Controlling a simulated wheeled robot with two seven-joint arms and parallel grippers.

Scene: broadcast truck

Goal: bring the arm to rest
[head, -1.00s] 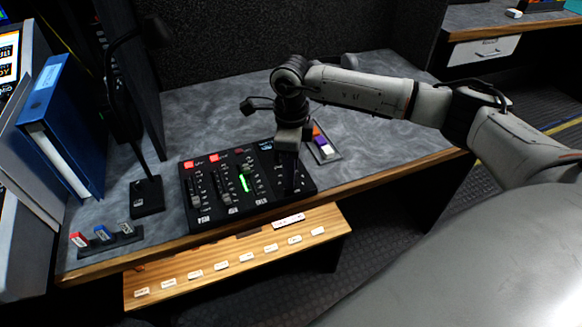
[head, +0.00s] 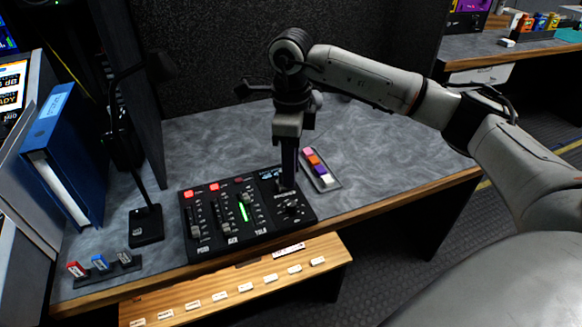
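My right gripper (head: 288,184) points straight down at the end of my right arm (head: 365,80), which comes in from the right. Its dark fingertips are over the right part of the black control panel (head: 238,226), near the knob area. The fingers overlap in this view, so I cannot tell whether they are open or shut, or whether they touch the panel. No held object shows. My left gripper is out of view.
A colour-block tray (head: 328,182) lies right of the gripper. A desk microphone base (head: 146,225), a blue binder (head: 66,150) and a small rack of tagged pieces (head: 100,266) stand left. A wooden ledge (head: 240,290) with white labels juts out in front. The rear desktop is clear.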

